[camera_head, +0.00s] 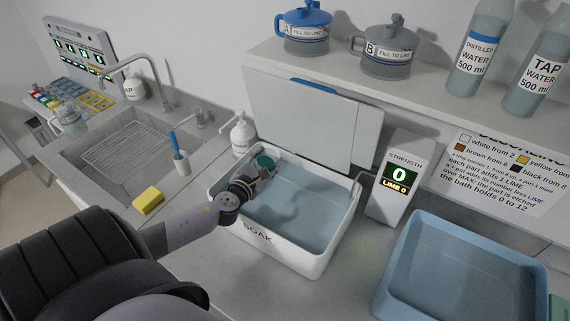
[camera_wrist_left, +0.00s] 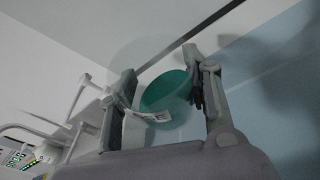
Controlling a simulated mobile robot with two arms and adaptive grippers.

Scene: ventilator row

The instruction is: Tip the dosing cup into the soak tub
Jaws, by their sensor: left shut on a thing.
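The soak tub (camera_head: 285,253) is a white box marked SOAK with pale blue liquid in it. Its lid (camera_head: 310,118) stands raised behind it. My left gripper (camera_head: 268,170) is over the left back part of the tub. It is shut on the dosing cup (camera_head: 264,161), a small green-teal cup. In the left wrist view the cup (camera_wrist_left: 167,92) sits between the two fingers (camera_wrist_left: 160,92), with a white label on its side. The cup looks tilted; its contents cannot be made out. My right gripper is not in view.
A strength display (camera_head: 400,175) reading 0 and LIME 0 stands right of the tub. An empty-looking blue tray (camera_head: 462,275) is at the right front. A white pump bottle (camera_head: 243,134) stands close behind the tub's left corner. A yellow sponge (camera_head: 148,200) lies by the sink.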

